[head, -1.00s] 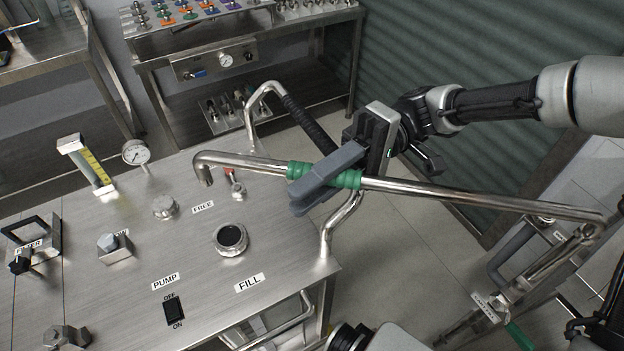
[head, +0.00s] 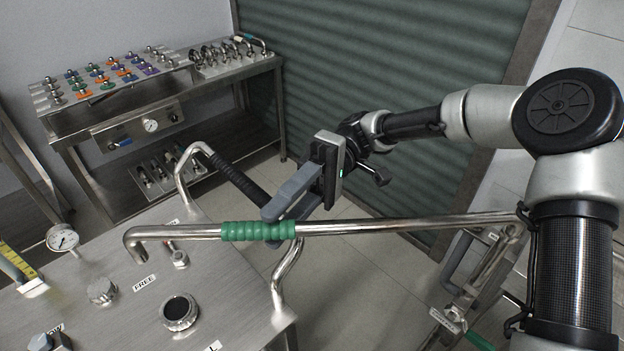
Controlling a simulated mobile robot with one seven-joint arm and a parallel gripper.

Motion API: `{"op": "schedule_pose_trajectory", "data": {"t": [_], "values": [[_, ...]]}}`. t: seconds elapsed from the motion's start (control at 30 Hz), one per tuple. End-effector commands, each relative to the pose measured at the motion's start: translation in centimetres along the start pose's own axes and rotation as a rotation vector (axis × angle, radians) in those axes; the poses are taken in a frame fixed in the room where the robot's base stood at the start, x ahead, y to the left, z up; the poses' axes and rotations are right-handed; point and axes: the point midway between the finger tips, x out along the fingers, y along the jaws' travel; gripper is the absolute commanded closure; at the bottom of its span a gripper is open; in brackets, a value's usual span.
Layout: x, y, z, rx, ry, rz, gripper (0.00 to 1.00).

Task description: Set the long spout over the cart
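The long spout (head: 400,224) is a steel pipe with a green ribbed grip (head: 240,230). It runs across the head view from a stand at the right. Its free end (head: 132,240) bends down above the steel top of the cart (head: 235,290), left of the grip. My gripper (head: 275,215) is just behind the right end of the green grip, with grey fingers that look parted. The pipe passes in front of the fingertips and partly hides them. I see no finger wrapped over the front of the grip.
A fill port (head: 179,310), a knob (head: 102,291) and a gauge (head: 62,238) stick up from the cart top. A workbench (head: 160,100) stands behind. Open floor shows beyond the spout.

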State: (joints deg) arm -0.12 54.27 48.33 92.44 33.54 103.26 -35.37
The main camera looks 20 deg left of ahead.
Motion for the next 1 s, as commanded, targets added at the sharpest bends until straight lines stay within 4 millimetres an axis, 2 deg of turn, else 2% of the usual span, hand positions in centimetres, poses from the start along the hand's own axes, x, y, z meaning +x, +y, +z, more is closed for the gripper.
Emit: {"op": "schedule_pose_trajectory", "data": {"t": [0.03,0.2,0.3,0.4,0.6,1.0], "values": [[-1.3,-0.1,-0.1,-0.003,0.003,0.0,0.63],[-5.5,0.0,-0.1,-0.003,0.001,0.0,0.63],[-7.5,0.0,0.0,-0.001,0.0,0.001,0.63],[-8.8,-0.2,0.0,-0.004,-0.005,-0.003,0.63],[-10.1,0.0,0.1,0.0,-0.002,-0.001,0.63],[-10.2,0.0,0.1,0.0,-0.003,0.0,0.63]]}}
